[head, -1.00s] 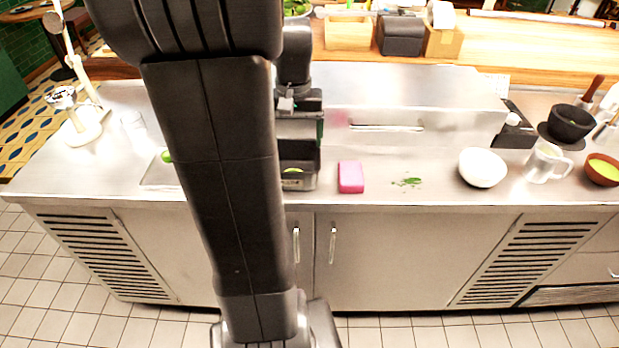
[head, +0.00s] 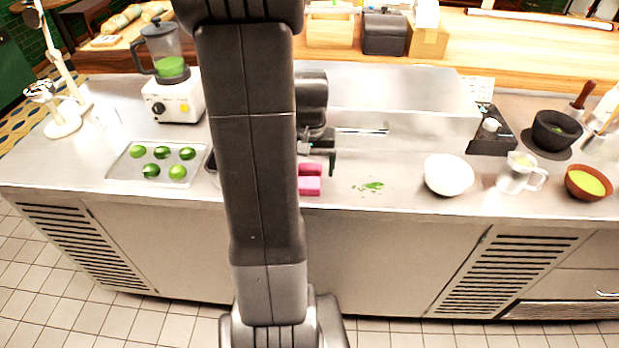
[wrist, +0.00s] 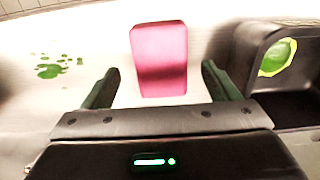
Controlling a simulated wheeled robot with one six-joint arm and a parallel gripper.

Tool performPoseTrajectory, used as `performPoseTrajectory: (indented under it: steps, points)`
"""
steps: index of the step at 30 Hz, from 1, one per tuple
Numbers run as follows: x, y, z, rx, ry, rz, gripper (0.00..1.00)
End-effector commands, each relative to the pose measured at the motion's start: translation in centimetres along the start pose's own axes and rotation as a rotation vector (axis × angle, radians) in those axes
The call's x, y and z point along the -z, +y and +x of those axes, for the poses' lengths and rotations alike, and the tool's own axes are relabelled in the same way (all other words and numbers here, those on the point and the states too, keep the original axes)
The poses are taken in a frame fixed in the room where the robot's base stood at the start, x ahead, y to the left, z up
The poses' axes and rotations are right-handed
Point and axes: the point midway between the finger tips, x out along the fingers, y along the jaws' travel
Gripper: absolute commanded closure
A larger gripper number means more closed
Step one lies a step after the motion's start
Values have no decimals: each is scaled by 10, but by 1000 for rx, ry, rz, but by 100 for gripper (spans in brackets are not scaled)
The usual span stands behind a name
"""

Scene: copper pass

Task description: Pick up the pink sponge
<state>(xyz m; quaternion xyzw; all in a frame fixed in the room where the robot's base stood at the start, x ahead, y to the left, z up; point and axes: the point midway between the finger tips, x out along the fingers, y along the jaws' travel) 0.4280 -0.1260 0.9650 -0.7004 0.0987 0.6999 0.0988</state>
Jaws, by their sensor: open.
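The pink sponge (head: 309,186) lies on the steel counter near its front edge, partly hidden by my arm and gripper in the head view. In the wrist view the sponge (wrist: 159,58) is upright in the picture, just beyond the fingertips and centred between them. My gripper (wrist: 160,84) is open and empty, with one dark green finger on each side of the sponge's line. A shadow crosses the sponge's lower half. In the head view my gripper (head: 318,160) is just above and behind the sponge.
A dark bin (wrist: 291,107) with a green thing in it stands close at the right in the wrist view. Chopped herbs (head: 371,186) and a white bowl (head: 449,175) lie to the sponge's right. A tray (head: 118,171) of limes is at left, before a blender (head: 172,100).

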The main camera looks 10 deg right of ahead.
Motion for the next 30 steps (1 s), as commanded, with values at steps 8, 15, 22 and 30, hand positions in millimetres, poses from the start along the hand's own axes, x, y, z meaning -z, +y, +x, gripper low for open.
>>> performPoseTrajectory:
  steps: [8,15,22,30]
  points:
    - [0,-1,30,0,-2,0,18]
    - [0,-1,32,0,0,0,18]
    - [0,-1,32,0,0,0,61]
    - [0,-1,31,0,0,0,66]
